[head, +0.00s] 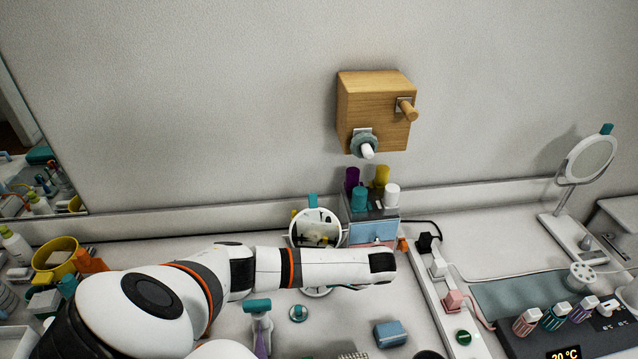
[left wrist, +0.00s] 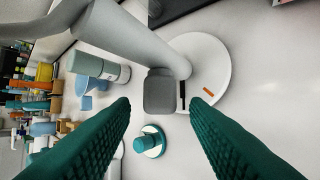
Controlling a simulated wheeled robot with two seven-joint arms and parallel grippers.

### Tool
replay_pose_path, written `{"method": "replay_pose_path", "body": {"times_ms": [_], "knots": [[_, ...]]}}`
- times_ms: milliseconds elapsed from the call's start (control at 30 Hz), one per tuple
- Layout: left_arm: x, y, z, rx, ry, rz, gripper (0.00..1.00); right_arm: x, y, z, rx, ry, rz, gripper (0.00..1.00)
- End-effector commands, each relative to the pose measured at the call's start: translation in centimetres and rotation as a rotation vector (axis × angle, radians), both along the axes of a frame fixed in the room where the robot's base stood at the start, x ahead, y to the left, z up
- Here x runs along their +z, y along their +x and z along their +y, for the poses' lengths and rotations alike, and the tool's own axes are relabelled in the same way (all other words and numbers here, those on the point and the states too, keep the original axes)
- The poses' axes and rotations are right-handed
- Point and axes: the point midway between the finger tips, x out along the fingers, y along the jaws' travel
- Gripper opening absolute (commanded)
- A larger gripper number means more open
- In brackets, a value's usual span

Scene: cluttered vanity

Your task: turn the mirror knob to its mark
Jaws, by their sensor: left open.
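The round mirror (head: 316,226) stands at the back middle of the counter in the head view, partly hidden behind my left arm. In the left wrist view its white round base (left wrist: 215,60) carries a grey block-like knob (left wrist: 160,92) at the foot of a grey post (left wrist: 125,38). A short orange mark (left wrist: 208,92) lies on the base, right of the knob, with a dark strip between them. My left gripper (left wrist: 162,105) is open, its green fingers either side of the knob in that view; contact cannot be told. The head view hides its fingers. My right gripper is not in view.
A teal-topped round piece (left wrist: 148,141) lies close to the base. A drawer box with bottles (head: 372,232) stands right of the mirror. A power strip (head: 450,300) runs further right. A teal-handled item (head: 258,312) and a blue block (head: 390,334) lie in front.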

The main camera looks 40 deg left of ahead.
Motion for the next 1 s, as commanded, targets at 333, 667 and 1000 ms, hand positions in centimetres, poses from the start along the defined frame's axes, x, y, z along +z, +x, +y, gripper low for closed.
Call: {"method": "replay_pose_path", "body": {"times_ms": [333, 667, 1000], "knots": [[-2.2, -0.6, 1.8, -0.002, 0.000, 0.001, 0.42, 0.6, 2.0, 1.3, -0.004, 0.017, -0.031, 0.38], [-2.3, -0.6, 1.8, -0.001, 0.000, 0.001, 0.25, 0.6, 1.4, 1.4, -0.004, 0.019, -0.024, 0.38], [-2.3, -0.5, 1.8, -0.001, 0.004, 0.006, 0.00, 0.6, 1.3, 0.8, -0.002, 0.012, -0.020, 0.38]]}}
